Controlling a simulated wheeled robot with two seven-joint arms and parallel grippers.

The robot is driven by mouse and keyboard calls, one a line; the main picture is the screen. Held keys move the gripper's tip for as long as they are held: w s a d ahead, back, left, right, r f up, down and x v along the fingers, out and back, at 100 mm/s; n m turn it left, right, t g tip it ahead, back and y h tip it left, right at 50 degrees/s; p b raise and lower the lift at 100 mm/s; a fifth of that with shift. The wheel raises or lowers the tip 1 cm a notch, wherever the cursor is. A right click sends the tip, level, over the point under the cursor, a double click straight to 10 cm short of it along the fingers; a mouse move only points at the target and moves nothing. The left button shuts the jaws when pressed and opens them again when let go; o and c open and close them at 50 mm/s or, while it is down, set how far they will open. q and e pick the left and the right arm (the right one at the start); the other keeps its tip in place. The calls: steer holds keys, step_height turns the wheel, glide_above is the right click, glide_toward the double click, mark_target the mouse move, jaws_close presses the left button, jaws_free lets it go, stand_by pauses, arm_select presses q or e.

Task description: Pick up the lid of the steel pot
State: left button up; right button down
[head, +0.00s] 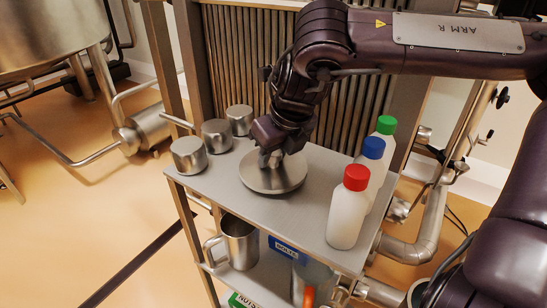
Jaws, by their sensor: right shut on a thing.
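The lid of the steel pot (272,181) is a round, shallow steel disc at the middle of the upper shelf. My right gripper (268,155) comes down over its centre and is shut on the small knob, which is mostly hidden by the fingers. The lid looks level. I cannot tell whether it rests on something or is slightly raised, and no pot body shows beneath it. My left gripper is not in view.
Several small steel containers (189,156) stand at the shelf's left. White bottles with red (348,212), blue and green caps stand at the right. The lower shelf holds a steel jug (240,243). The upper shelf's front (270,213) is bare.

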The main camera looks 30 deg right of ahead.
step_height(320, 180, up, 20)
steer(key=shift+f+b, duration=0.15)
steer(key=shift+b, duration=0.15)
